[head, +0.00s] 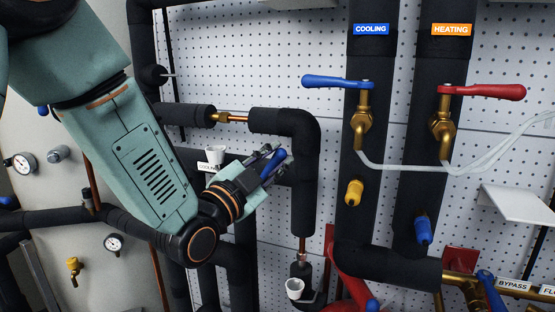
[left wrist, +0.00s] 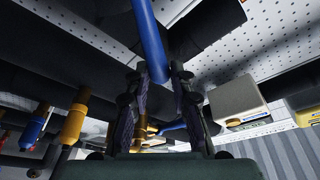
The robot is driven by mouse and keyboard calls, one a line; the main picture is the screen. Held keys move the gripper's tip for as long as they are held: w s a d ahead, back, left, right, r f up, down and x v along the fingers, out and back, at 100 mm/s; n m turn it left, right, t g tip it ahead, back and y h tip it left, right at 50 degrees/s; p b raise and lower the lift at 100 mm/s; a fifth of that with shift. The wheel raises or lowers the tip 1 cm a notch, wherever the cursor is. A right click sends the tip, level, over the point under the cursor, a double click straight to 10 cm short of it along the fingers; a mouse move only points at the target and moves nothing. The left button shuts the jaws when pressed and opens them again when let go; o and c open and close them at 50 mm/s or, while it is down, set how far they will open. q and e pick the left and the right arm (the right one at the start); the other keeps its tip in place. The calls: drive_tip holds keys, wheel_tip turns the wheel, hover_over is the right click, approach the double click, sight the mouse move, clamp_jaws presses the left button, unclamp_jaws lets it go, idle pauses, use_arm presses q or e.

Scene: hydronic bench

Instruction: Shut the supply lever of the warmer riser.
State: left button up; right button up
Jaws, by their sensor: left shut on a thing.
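The COOLING riser (head: 366,60) and the HEATING riser (head: 438,65) are dark, insulated vertical pipes at the right of the head view. A blue lever (head: 338,82) sticks out to the left on the COOLING riser. A red lever (head: 485,91) sticks out to the right on the HEATING riser. My left gripper (head: 277,160) is left of both risers, apart from these levers. It is shut on a blue handle (left wrist: 150,35), which runs up between the fingers in the left wrist view. What the handle joins is hidden. My right gripper is not in view.
A pale hose (head: 400,167) loops between the risers' brass fittings. An elbowed black pipe (head: 305,150) stands just right of my left gripper. Small white cups (head: 294,288) and a white shelf (head: 515,203) stand out from the pegboard. A BYPASS label (head: 512,285) is at the lower right.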

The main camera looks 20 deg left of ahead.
use_arm(q)
drive_tip(key=shift+a+r+p, duration=0.45)
drive_tip(key=shift+a+r, duration=0.2)
drive_tip(key=shift+a, duration=0.35)
